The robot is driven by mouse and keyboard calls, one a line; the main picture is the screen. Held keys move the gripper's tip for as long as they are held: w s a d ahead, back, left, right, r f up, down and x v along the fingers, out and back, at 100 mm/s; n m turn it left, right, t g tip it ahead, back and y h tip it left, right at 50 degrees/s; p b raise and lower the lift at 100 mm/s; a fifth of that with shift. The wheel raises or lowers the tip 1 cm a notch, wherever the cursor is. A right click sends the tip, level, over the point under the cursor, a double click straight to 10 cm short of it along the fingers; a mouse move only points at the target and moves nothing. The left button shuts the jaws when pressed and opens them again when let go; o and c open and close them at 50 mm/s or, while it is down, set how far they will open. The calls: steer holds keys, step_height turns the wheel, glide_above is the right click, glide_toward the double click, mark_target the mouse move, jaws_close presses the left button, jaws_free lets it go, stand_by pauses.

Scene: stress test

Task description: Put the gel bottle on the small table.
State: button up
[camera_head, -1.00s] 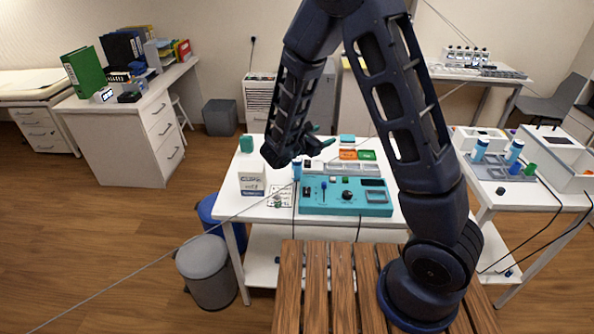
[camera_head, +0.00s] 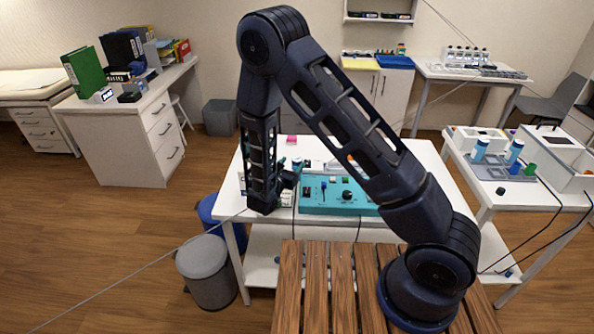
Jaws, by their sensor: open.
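A small blue bottle (camera_head: 297,164), possibly the gel bottle, stands on the white table (camera_head: 426,158) just left of the teal control box. My gripper (camera_head: 291,180) is open, low over the white table beside the nearer bottle and the teal box. My forearm hides part of it, and I see nothing held.
The teal control box (camera_head: 340,195) with knobs and a cable fills the middle front of the white table. A white carton (camera_head: 242,182) is mostly behind my forearm. The right table holds a grey tray (camera_head: 489,172), a green cup (camera_head: 529,169) and white boxes. A grey bin (camera_head: 207,262) stands at the left.

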mark_target(295, 163)
steer(key=shift+f, duration=0.7)
steer(key=shift+x, duration=2.55)
steer(key=c, duration=1.2)
steer(key=shift+r, duration=0.1)
step_height(295, 163, up, 19)
steer(key=w+d+f, duration=0.2)
steer(key=w+d, duration=0.6)
steer(key=w+d+f, duration=0.2)
steer(key=w+d, duration=0.5)
steer(key=d, duration=0.1)
steer(key=w+d+f, duration=0.3)
steer(key=d, duration=0.5)
steer(key=w+d+f+n+y, duration=0.1)
steer(key=w+d+f, duration=0.1)
steer(key=d, duration=0.7)
steer(key=shift+w+d+f+t+y, duration=0.3)
steer(key=shift+w+f, duration=0.1)
steer(key=shift+w, duration=0.3)
steer(key=shift+a, duration=0.1)
